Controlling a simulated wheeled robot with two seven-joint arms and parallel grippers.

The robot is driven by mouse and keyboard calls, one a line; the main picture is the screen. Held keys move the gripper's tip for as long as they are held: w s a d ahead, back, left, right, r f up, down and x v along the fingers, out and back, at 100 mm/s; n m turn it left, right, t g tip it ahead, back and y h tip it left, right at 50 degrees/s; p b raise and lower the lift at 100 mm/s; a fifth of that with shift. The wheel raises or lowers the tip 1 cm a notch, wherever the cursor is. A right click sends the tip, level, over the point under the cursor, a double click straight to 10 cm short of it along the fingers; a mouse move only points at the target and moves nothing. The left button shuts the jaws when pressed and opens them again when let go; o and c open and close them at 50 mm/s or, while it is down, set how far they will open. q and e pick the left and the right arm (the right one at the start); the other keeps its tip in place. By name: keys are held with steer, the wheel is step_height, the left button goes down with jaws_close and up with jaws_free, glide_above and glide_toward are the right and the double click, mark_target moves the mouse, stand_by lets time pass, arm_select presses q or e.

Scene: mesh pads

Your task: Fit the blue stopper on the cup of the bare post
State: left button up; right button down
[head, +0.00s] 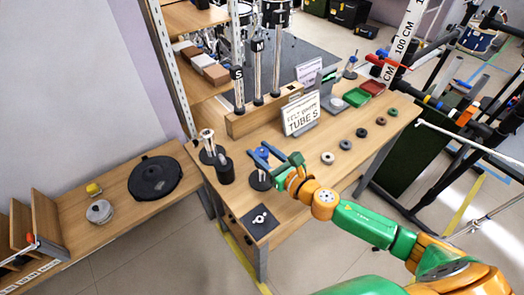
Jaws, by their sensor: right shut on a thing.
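My right gripper (262,154) reaches in from the right over the near left part of the table. It is shut on a small blue piece, which looks like the blue stopper (262,152); the fingers partly cover it. Right below is a round black base (261,181), whose post is mostly hidden by the gripper. I cannot tell whether the stopper touches a cup there. To the left stands another post with a pale top (207,136), beside a short dark cylinder (225,170). My left gripper is not in view.
Tall clear tubes in a wooden rack (264,112) and a sign (300,115) stand behind. A dark square pad (259,222) lies at the front corner.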

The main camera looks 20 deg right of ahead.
mark_target(266, 156)
steer(key=shift+c, duration=1.5)
jaws_free()
steer(key=b+v, duration=0.1)
steer(key=v, duration=0.6)
steer(key=shift+f+b, duration=0.1)
steer(key=shift+b, duration=0.2)
steer(key=shift+s, duration=0.1)
